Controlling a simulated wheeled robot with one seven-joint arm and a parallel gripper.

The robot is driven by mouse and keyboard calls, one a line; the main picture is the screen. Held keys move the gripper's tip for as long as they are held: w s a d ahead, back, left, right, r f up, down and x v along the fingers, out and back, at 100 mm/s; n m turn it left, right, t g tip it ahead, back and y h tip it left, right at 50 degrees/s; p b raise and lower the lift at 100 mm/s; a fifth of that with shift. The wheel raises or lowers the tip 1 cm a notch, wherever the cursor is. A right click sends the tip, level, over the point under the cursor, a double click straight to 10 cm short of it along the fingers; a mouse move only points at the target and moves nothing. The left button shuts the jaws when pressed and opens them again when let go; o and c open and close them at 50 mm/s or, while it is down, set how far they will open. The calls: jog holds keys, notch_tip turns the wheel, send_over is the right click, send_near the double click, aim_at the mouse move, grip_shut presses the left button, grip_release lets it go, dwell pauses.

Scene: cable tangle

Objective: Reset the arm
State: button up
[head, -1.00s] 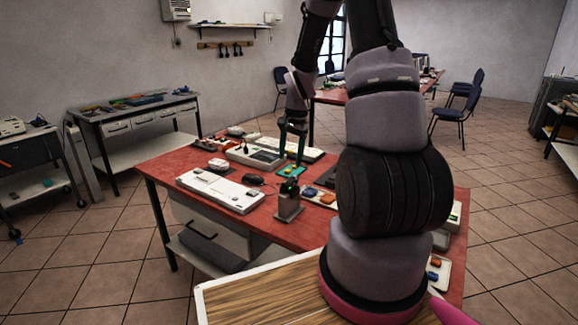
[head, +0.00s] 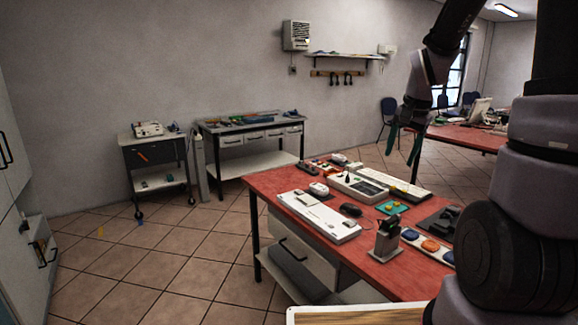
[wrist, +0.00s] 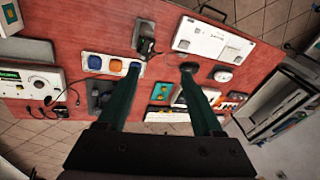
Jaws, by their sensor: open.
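My gripper (head: 404,142) hangs above the red table (head: 262,183), with its fingers pointing down over the table's far side. In the wrist view my gripper (wrist: 160,68) shows two dark green fingers spread wide apart. Nothing is between them except the table far below. The gripper is open and empty, and it touches nothing. My arm rises at the right of the head view and hides part of the table there.
A workbench (head: 252,128) and a cart (head: 157,160) stand by the wall.

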jog(key=s+a+r+n+t, duration=0.2)
jog(key=s+a+r, duration=0.1)
jog(key=s+r, duration=0.4)
jog(key=s+a+r+n+t+y, duration=0.1)
jog(key=s+a+r+n+t, duration=0.1)
jog(key=s+r, duration=0.5)
jog(key=s+a, duration=0.1)
jog(key=s, duration=0.3)
jog(key=shift+s+r+n, duration=0.3)
jog(key=shift+r+n, duration=0.05)
jog(key=shift+n, duration=0.05)
jog(key=shift+a, duration=0.1)
